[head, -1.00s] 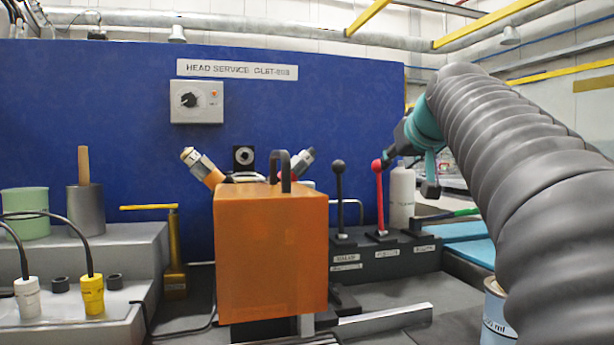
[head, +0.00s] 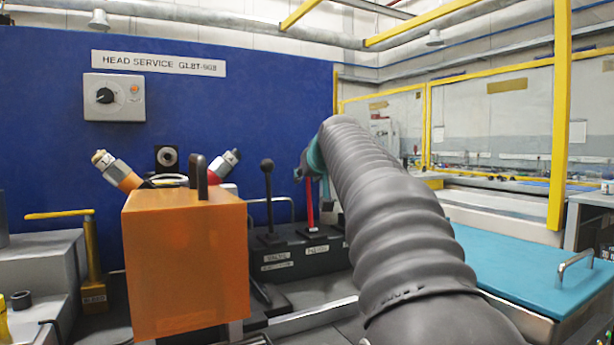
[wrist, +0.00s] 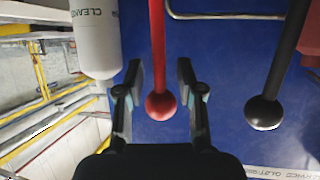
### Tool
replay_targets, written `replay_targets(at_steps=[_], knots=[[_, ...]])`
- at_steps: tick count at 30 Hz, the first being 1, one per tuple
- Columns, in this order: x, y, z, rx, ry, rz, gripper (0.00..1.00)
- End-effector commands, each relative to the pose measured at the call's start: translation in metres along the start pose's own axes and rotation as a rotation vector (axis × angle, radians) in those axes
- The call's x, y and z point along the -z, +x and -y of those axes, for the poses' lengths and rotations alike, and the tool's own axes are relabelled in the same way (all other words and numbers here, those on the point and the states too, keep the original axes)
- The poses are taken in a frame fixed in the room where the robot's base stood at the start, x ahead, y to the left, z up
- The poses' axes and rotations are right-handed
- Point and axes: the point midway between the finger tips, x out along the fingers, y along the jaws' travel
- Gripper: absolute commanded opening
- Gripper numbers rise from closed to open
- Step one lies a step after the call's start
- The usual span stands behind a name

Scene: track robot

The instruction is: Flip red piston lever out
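The red piston lever (head: 309,208) stands on the black valve block, its upper part hidden by my arm in the head view. In the wrist view its red ball knob (wrist: 161,106) and shaft (wrist: 157,45) show clearly, the picture being upside down. My gripper (wrist: 159,68) is open, with one finger on each side of the red lever. Gaps show between the fingers and the lever, so I see no contact. In the head view my gripper (head: 304,172) is at the top of the lever; its fingers are too small to make out.
A black-knobbed lever (head: 267,195) stands left of the red one and shows in the wrist view (wrist: 264,112). A white bottle (wrist: 95,35) is close to the other finger. An orange box (head: 187,262) stands at front left. The blue panel (head: 45,110) rises behind.

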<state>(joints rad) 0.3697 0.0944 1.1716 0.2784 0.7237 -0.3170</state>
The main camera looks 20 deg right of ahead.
Motion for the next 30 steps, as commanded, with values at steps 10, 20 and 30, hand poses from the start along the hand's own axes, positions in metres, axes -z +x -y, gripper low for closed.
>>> replay_targets(at_steps=[10,20,30], knots=[[0.0000,0.0043,0.0000,0.000,0.000,0.000,0.37],[0.0002,0.0041,0.0000,0.000,0.000,-0.001,0.00],[-0.0031,0.0033,0.0099,0.015,-0.001,-0.027,0.00]])
